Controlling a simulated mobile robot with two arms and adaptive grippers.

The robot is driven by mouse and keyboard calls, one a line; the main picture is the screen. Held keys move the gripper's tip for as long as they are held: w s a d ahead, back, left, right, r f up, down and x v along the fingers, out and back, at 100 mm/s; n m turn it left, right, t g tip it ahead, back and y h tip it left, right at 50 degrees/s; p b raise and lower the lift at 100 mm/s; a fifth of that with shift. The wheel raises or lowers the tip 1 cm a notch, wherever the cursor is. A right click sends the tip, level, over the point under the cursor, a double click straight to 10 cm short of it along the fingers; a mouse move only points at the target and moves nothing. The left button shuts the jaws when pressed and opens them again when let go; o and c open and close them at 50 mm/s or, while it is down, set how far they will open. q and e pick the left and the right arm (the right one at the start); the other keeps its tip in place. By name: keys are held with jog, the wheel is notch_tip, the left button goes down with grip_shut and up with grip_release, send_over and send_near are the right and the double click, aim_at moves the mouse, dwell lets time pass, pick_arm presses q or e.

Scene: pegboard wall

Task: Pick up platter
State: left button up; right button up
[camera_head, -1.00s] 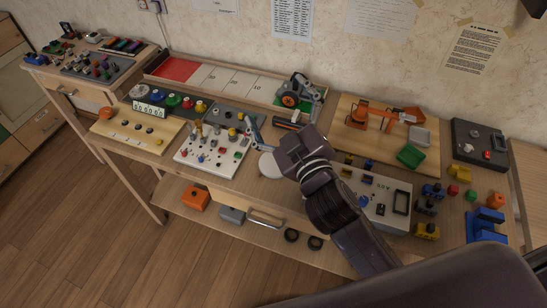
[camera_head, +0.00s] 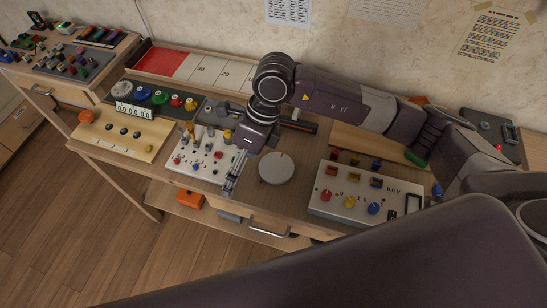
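The platter is likely the round pale grey disc (camera_head: 277,168), which lies flat on the table between two white control panels. My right arm comes in from the right and arches over the table. My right gripper (camera_head: 232,178) points down just left of the disc, over the edge of the left control panel. Its fingers are seen edge-on, so I cannot tell how far apart they are. No platter shows in it, and a small gap shows between it and the disc. My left gripper is not in view.
A white panel with knobs and switches (camera_head: 206,158) stands left of the disc. Another panel with coloured knobs (camera_head: 364,193) stands to the right. A wooden button board (camera_head: 122,136) is farther left. Bare table shows around the disc, and a drawer handle (camera_head: 268,231) is below.

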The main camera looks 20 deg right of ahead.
aim_at(276, 166)
jog(key=w+d+h, duration=0.1)
jog(key=d, duration=0.2)
jog(key=w+d+h, duration=0.1)
jog(key=w+d, duration=0.1)
jog(key=d, duration=0.1)
jog(key=w+d+t+h, duration=0.1)
jog(key=d, duration=0.2)
jog(key=shift+w+d+f+h, duration=0.2)
jog(key=shift+w+f+h, duration=0.05)
jog(key=shift+w+h, duration=0.15)
jog(key=shift+d+f, duration=0.25)
jog(key=shift+d, duration=0.05)
jog(key=f, duration=0.2)
jog(key=f+p, duration=0.1)
jog(key=f, duration=0.1)
jog(key=s+f+p, duration=0.1)
jog(key=f, duration=0.1)
jog(key=shift+d+f, duration=0.1)
jog(key=shift+f, duration=0.05)
jog(key=shift+w+f, duration=0.1)
jog(key=shift+f, duration=0.25)
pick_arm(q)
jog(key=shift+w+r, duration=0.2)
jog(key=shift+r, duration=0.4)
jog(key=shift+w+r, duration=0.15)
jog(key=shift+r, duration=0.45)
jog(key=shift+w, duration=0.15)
pick_arm(e)
jog(key=c, duration=1.3)
jog(key=shift+o, duration=0.2)
